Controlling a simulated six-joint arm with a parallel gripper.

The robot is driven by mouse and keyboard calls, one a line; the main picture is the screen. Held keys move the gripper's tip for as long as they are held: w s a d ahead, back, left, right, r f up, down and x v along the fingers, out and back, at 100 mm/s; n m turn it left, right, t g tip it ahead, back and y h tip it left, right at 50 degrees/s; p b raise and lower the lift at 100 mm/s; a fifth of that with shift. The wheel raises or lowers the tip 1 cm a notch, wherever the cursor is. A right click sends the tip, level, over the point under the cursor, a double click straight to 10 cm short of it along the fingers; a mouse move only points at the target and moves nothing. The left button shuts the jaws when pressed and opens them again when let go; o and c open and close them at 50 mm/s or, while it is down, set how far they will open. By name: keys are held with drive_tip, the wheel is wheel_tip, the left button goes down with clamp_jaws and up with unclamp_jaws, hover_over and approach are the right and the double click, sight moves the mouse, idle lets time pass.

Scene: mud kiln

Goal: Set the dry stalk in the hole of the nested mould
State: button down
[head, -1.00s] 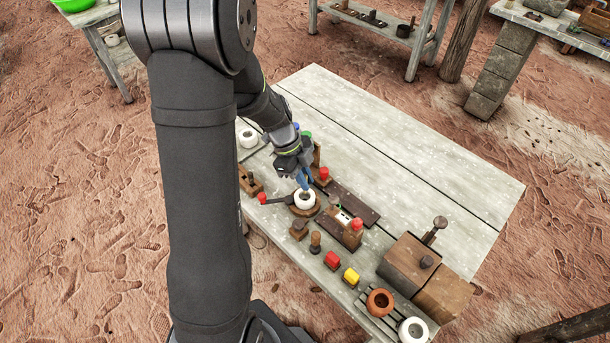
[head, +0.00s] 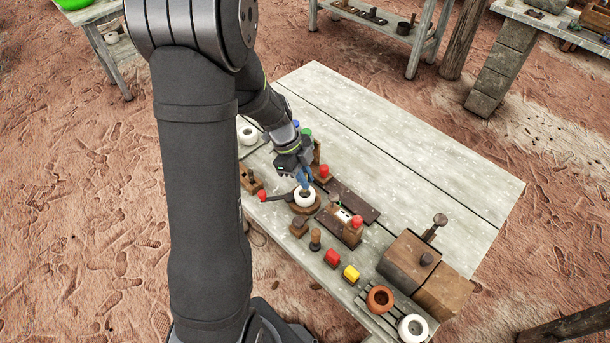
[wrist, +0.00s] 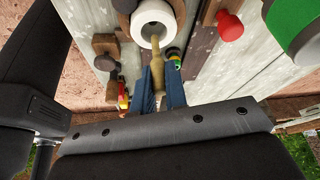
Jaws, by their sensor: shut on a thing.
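The nested mould is a white ring (head: 305,198) seated on a round dark wooden base (head: 303,209) near the table's front edge. In the wrist view the ring (wrist: 140,24) shows its dark hole at the top. My gripper (head: 305,182), with blue fingers, is just above the ring; it also shows in the wrist view (wrist: 161,82). It is shut on the dry stalk (wrist: 158,62), a tan, thin piece. The stalk points toward the ring and its narrow end overlaps the hole's edge in the wrist view. I cannot tell how deep the tip is.
A red-knobbed handle (head: 262,196) lies left of the mould. A red-topped wooden post (head: 324,171) stands close behind it. A dark wooden block (head: 299,226) and red (head: 332,258) and yellow (head: 351,273) pieces stand in front. The back of the table (head: 400,150) is clear.

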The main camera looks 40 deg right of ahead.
drive_tip(key=shift+f, duration=2)
idle(1.3)
drive_tip(key=c, duration=0.9)
unclamp_jaws()
drive_tip(key=shift+r, duration=3.5)
drive_tip(key=shift+f, duration=3.5)
